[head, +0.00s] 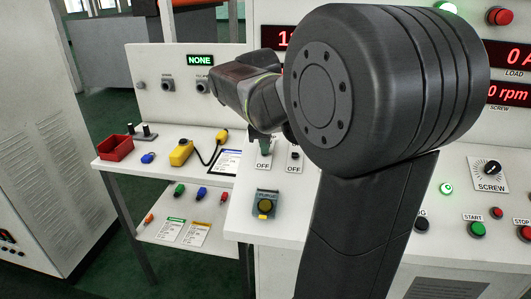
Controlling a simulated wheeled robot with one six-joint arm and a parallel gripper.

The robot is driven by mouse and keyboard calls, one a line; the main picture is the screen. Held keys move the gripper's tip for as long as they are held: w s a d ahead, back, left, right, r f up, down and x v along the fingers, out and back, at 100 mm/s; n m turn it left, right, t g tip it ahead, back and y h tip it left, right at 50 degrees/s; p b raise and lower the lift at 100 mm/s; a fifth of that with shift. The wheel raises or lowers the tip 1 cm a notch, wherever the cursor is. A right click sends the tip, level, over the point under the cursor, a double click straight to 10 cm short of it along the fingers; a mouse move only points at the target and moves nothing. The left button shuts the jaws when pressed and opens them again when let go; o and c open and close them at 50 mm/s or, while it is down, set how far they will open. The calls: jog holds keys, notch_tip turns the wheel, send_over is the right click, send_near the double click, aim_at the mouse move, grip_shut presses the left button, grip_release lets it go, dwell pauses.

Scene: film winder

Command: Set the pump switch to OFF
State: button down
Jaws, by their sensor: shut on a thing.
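My gripper (262,136) is at the sloped console, in front of a switch with a green lever (265,147). It is shut on this lever, though my arm partly hides the jaws. An OFF label shows below the lever. The switch's name label is hidden, so I cannot read whether it says pump. A second, smaller switch (294,156) with its own OFF label sits just to the right, partly hidden by my arm. The lever's exact position is hard to tell.
A side table at left holds a red bin (115,147) and a yellow pendant (182,153). To the right are a SCREW knob (491,168) and a green START button (478,229). My arm blocks the middle.

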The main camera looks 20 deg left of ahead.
jog(key=shift+s+d+f+t+y+b, duration=0.2)
jog(key=shift+t+b, duration=0.55)
jog(key=shift+b, duration=1.4)
jog(key=shift+s+a+f+t+y+b, duration=0.1)
jog(key=shift+s+f+t+y+b, duration=0.45)
jog(key=shift+b, duration=1.65)
jog(key=shift+d+f+t+h+b, duration=0.15)
jog(key=shift+t+b, duration=0.85)
jog(key=shift+b, duration=1.15)
jog(key=t+b, duration=0.1)
jog(key=b, duration=0.3)
jog(key=shift+s+b, duration=0.15)
jog(key=shift+b, duration=0.2)
jog(key=shift+t+b, duration=0.3)
jog(key=shift+b, duration=0.1)
jog(key=shift+s+r+t+b, duration=0.1)
jog(key=shift+r+t+b, duration=0.15)
jog(key=shift+b, duration=0.5)
jog(key=shift+y, duration=0.3)
jog(key=c, duration=1.6)
grip_release()
jog(key=shift+o, duration=0.2)
jog(key=p+v, duration=0.2)
jog(key=v, duration=1.1)
jog(key=shift+s+r, duration=0.15)
jog(key=shift+s, duration=0.25)
